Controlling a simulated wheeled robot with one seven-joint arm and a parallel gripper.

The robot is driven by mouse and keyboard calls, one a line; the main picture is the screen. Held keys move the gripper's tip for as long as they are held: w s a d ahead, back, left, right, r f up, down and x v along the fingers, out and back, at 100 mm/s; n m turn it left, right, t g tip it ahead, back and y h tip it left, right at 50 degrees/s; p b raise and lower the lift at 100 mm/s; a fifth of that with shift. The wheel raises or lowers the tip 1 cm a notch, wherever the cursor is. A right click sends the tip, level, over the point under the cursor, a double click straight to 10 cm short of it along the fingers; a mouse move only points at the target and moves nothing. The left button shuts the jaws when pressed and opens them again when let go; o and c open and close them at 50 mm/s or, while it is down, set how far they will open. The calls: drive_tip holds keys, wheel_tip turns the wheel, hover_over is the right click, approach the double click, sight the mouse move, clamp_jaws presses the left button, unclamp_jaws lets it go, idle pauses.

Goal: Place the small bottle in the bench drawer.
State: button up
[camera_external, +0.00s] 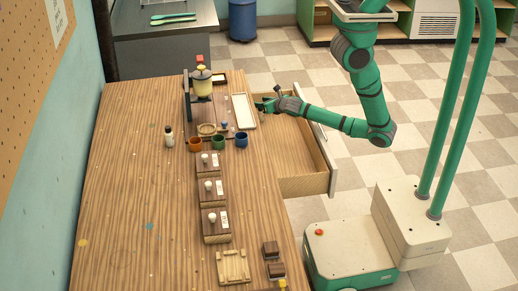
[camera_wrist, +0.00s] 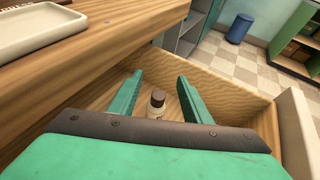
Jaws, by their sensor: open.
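A small bottle (camera_wrist: 156,103) with a brown cap and pale body is inside the open bench drawer (camera_wrist: 225,82) in the wrist view. It appears upright, and its lower part is hidden by my gripper. My gripper (camera_wrist: 160,80) is open, with its green fingers on either side of the bottle and visible gaps to it. In the external view my gripper (camera_external: 263,103) is at the far left part of the drawer (camera_external: 305,182), beside the bench edge; the bottle there cannot be made out. Another small dark-capped bottle (camera_external: 168,138) stands on the bench top.
A cream tray (camera_external: 243,111) lies on the bench (camera_external: 125,190) beside the drawer. Orange, green and blue cups (camera_external: 241,139), a yellow-topped dispenser (camera_external: 202,84) and several wooden blocks (camera_external: 213,191) stand along the bench. The drawer's near part is empty.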

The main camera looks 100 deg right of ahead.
drive_tip(key=v, duration=1.1)
drive_tip(key=shift+s+a+r, duration=0.1)
drive_tip(key=shift+a, duration=0.1)
drive_tip(key=w+a+f+m+t+y, duration=0.1)
drive_tip(key=w+a+m+t+y, duration=0.2)
drive_tip(key=a, duration=0.8)
drive_tip(key=a+m+t+y, duration=0.3)
drive_tip(key=a+m+y, duration=0.25)
drive_tip(key=a, duration=0.55)
drive_tip(key=s+a+r+m+t+y, duration=0.1)
drive_tip(key=a+r+m+y, duration=0.1)
drive_tip(key=a+r+m, duration=0.2)
drive_tip(key=s+a+r+m+t+y, duration=0.1)
drive_tip(key=a+r+m, duration=0.3)
drive_tip(key=a+m, duration=0.7)
drive_tip(key=shift+s+a+r+t+y, duration=0.35)
drive_tip(key=shift+s+a+t, duration=0.25)
drive_tip(key=shift+a, duration=0.55)
